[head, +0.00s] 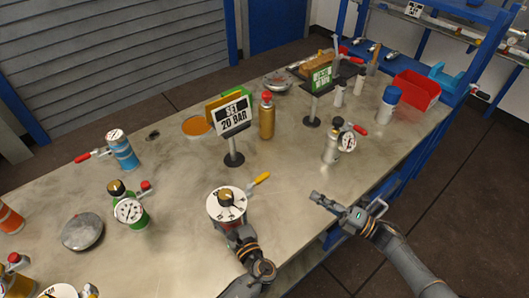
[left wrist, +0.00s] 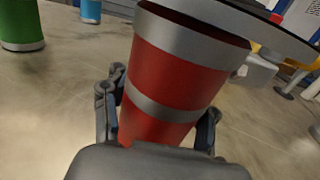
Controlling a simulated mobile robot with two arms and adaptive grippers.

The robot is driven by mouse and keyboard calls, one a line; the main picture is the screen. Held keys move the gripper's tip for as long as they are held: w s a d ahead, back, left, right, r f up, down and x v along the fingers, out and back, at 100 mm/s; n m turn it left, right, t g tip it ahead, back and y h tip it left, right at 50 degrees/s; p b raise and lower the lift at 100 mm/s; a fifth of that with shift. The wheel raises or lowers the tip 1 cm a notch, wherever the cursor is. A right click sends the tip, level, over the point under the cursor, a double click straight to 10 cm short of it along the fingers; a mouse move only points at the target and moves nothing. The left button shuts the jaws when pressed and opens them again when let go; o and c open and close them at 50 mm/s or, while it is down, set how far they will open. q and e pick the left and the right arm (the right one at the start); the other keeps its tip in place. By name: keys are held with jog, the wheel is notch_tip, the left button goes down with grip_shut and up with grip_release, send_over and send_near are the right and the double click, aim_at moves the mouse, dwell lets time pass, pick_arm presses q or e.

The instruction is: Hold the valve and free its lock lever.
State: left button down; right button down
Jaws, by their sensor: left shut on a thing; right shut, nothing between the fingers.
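The valve has a red body with silver bands (left wrist: 175,70) and a white dial with a black and brass knob (head: 226,203). Its yellow lever (head: 261,179) sticks out behind the dial to the upper right. My left gripper (left wrist: 158,115) is shut on the red body, one finger on each side. In the head view the dial hides most of the body and the fingertips. The valve leans in the left wrist view. My right gripper (head: 317,198) is shut and empty, to the right of the valve and apart from it, near the table's right edge.
A green gauge vessel (head: 130,211), a grey lid (head: 82,232) and a blue vessel (head: 123,151) stand left. The "SET 20 BAR" sign (head: 233,116) stands behind the valve. A silver gauge vessel (head: 338,143) stands behind my right gripper. Bare tabletop (head: 285,210) separates valve and right gripper.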

aim_at(235, 226)
dwell(0.8)
pick_arm(q)
jog(key=shift+c, duration=1.7)
grip_release()
jog(key=shift+s, duration=0.1)
jog(key=v, duration=1.1)
jog(key=shift+s+d, duration=0.3)
